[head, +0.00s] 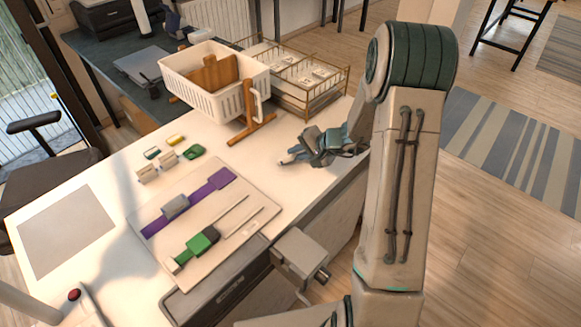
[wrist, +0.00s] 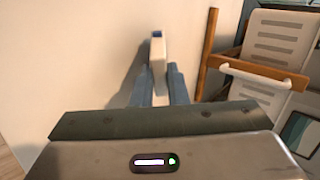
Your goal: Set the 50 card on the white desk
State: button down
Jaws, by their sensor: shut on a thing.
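My gripper (head: 290,158) is low over the right part of the white desk (head: 262,168). In the wrist view its blue fingers (wrist: 160,85) are shut on a narrow pale thing with a blue end (wrist: 158,50). This looks like the 50 card seen edge-on, but no number shows. In the head view my gripper mostly hides it, and only a small pale and blue bit shows at the fingertips. I cannot tell whether it touches the desk, whose bare surface fills the left of the wrist view (wrist: 70,60).
A white basket (head: 195,85) and a gold wire tray (head: 310,85) stand behind my gripper. A wooden stand (head: 252,125) is at its back left. A board (head: 250,205) with a purple strap and green clamp lies at left front. Small blocks (head: 147,173) sit further left.

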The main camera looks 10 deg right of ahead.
jog(key=c, duration=1.6)
grip_release()
jog(key=shift+r, duration=0.1)
jog(key=shift+p+v, duration=0.6)
jog(key=shift+v, duration=3.35)
jog(key=r+p, duration=0.1)
jog(key=r, duration=0.1)
jog(key=s+d+r+p, duration=0.1)
jog(key=r, duration=0.2)
jog(key=r+p, duration=0.2)
jog(key=r, duration=0.1)
jog(key=shift+s+d, duration=0.25)
jog(key=shift+d, duration=0.1)
